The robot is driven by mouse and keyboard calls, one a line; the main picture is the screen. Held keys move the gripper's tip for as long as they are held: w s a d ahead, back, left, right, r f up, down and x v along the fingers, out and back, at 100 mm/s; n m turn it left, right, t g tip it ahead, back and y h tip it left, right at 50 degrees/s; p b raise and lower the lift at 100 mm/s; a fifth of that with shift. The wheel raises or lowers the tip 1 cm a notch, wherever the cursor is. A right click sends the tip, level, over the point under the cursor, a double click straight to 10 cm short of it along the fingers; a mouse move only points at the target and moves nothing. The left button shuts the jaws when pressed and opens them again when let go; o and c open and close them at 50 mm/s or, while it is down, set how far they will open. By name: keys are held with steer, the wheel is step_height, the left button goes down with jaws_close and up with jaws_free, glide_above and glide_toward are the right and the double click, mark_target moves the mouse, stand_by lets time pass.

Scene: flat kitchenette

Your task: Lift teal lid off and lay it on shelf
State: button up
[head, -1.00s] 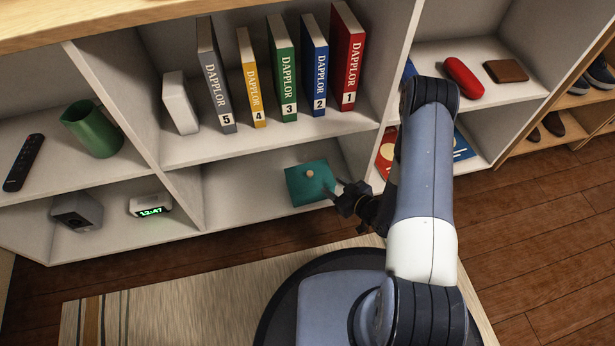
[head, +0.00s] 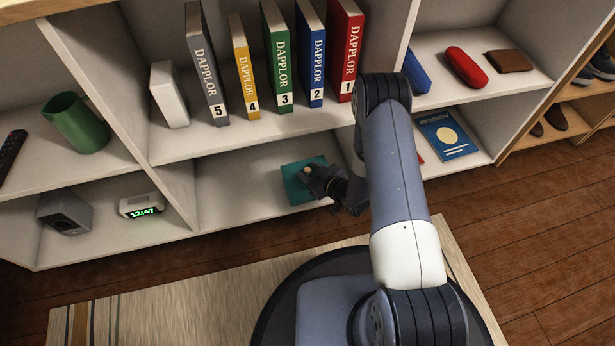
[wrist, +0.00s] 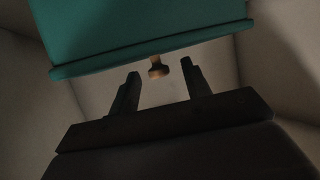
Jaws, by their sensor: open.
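The teal lid (head: 291,186), with a small tan knob (head: 307,170), is on a teal box in the lower middle compartment. My gripper (head: 311,177) is at the lid's right side, close to the knob, and covers part of the teal top. In the wrist view the lid's rim (wrist: 150,51) crosses the upper part. The knob (wrist: 158,69) shows between the tips of my two open fingers, with a gap on each side. The box below is mostly hidden in the head view.
The shelf floor (head: 235,190) left of the teal box is bare. A clock (head: 141,206) and a grey box (head: 66,211) stand in the lower left compartment. Upright books (head: 283,60) and a white object (head: 169,95) stand on the board above.

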steer(key=shift+c, duration=0.4)
jaws_close()
